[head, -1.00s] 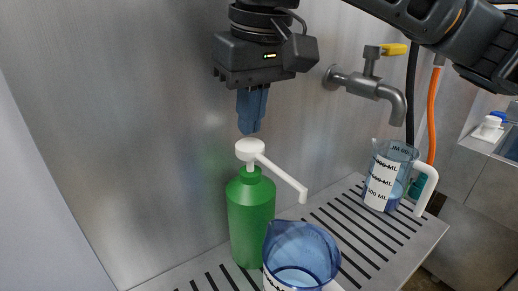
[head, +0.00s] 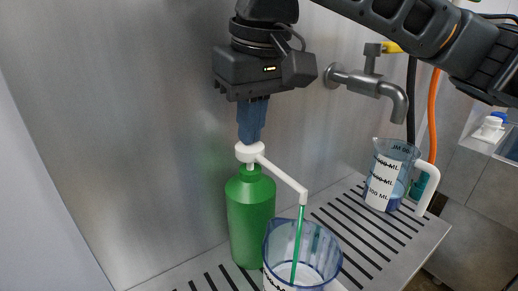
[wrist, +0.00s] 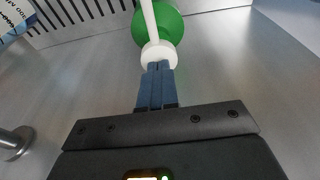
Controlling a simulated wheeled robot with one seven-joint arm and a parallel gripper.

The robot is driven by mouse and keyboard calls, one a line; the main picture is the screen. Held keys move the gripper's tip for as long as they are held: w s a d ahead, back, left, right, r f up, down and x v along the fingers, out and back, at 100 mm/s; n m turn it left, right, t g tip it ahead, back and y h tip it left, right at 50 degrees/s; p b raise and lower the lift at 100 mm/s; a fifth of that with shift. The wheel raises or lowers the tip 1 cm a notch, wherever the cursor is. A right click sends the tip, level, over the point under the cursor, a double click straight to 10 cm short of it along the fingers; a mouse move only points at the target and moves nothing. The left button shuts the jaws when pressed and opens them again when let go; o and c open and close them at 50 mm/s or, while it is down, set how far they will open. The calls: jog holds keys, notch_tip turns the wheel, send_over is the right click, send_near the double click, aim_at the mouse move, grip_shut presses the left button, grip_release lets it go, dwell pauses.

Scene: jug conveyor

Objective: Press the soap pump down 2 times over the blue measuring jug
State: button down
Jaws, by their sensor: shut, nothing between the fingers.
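The green soap bottle (head: 250,215) stands upright on the slotted shelf with a white pump head (head: 250,152) and long spout. It also shows in the wrist view (wrist: 172,27). My gripper (head: 251,138) is shut and empty, its blue fingertips on top of the pump head. In the wrist view the fingertips (wrist: 158,67) meet the white pump head (wrist: 158,52). A green stream (head: 298,245) runs from the spout tip down into the blue measuring jug (head: 330,262) in front. The jug's lower part is cut off by the picture edge.
A second clear jug (head: 390,175) with a white handle stands at the right of the shelf, below a metal tap (head: 370,82). A steel wall (head: 130,110) is close behind the bottle. An orange hose (head: 432,115) hangs at right.

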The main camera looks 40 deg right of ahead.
jog(key=shift+f, duration=0.4)
jog(key=shift+w+p+v, duration=0.15)
jog(key=shift+p+v, duration=0.5)
jog(key=shift+v, duration=0.05)
jog(key=shift+w+p+v, duration=0.15)
jog(key=shift+p+v, duration=0.45)
jog(key=shift+v, duration=0.1)
jog(key=shift+f, duration=0.1)
jog(key=shift+s+b+x, duration=0.25)
jog(key=shift+b+x, duration=0.55)
jog(key=shift+x, duration=0.45)
jog(key=shift+w+p+v, duration=0.15)
jog(key=shift+p+v, duration=0.5)
jog(key=shift+w+p+v, duration=0.15)
jog(key=shift+p+v, duration=0.5)
